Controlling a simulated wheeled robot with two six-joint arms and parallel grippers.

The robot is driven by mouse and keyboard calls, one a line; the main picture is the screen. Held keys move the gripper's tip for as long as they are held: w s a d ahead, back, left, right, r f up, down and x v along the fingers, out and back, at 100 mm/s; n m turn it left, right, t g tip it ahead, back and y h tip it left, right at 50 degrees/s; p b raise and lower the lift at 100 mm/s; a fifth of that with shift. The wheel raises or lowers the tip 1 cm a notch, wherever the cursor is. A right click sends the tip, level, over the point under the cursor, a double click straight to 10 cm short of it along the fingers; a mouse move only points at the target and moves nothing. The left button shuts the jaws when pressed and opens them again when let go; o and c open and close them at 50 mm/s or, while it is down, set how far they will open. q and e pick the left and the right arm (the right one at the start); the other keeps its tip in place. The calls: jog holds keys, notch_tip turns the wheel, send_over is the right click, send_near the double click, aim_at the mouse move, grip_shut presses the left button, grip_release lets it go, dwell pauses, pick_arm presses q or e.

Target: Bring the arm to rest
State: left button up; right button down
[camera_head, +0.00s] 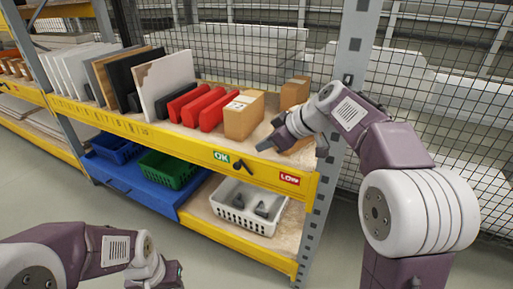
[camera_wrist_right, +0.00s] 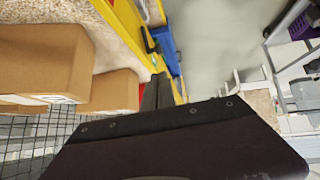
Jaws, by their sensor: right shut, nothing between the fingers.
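My right arm comes in from the right in the head view and reaches over the upper shelf (camera_head: 212,143). My right gripper (camera_head: 266,146) is shut and empty, beside the cardboard boxes near the shelf's yellow front edge. Its dark fingers also show together in the right wrist view (camera_wrist_right: 160,92). My left arm lies low at the bottom left of the head view, in front of the rack. My left gripper (camera_head: 172,274) is at the picture's lower edge, and its fingers are too small and cut off to read.
A cardboard box (camera_head: 241,117) and another box (camera_head: 294,92) stand close to my right gripper. Red items (camera_head: 205,108) and upright panels (camera_head: 165,83) fill the shelf's left. A grey upright (camera_head: 347,90) stands beside my right arm. Below are a white basket (camera_head: 247,207) and a green bin (camera_head: 170,168).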

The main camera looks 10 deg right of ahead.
jog(key=shift+s+r, duration=0.1)
jog(key=shift+r, duration=0.05)
